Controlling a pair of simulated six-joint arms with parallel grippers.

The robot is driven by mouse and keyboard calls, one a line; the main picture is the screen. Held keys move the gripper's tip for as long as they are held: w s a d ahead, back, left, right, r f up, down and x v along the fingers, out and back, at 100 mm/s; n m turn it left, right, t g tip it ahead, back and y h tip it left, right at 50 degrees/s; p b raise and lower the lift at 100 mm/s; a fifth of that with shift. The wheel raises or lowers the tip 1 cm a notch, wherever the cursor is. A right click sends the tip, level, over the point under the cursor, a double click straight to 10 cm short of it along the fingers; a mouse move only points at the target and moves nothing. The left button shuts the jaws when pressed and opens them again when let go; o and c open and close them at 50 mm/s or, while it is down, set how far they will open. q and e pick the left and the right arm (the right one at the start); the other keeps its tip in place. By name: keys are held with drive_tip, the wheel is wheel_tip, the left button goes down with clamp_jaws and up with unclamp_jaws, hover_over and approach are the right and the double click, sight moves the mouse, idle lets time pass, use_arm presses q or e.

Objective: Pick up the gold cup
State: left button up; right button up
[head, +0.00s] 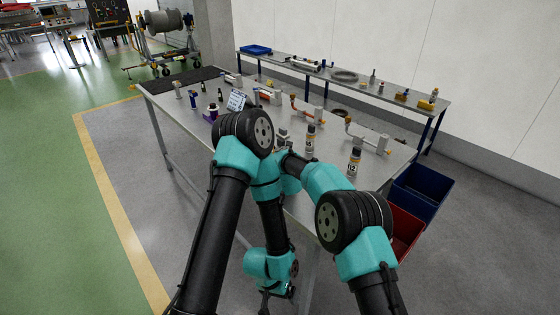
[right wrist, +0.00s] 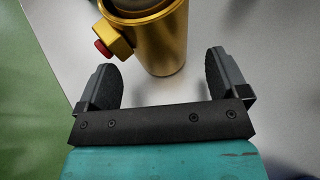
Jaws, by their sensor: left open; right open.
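The gold cup (right wrist: 163,42) shows at the top of the right wrist view, its upper end cut off by the frame edge. It has a gold block with a red tip (right wrist: 103,47) on its left side. My right gripper (right wrist: 160,68) is open, with one finger on each side of the cup's lower part and clear gaps to both. The cup is not held. In the head view I cannot make out the cup or the right gripper behind my arms. My left gripper (head: 274,293) is open and empty, low beside the table's front side.
A shelf (head: 300,68) with small parts runs behind.

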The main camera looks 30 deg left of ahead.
sight(281, 142)
drive_tip(key=shift+x, duration=1.4)
drive_tip(key=shift+w+a, duration=0.15)
drive_tip(key=shift+c, duration=0.4)
drive_tip(key=c, duration=1.1)
drive_tip(key=shift+o, duration=0.2)
wheel_tip(281, 142, up, 10)
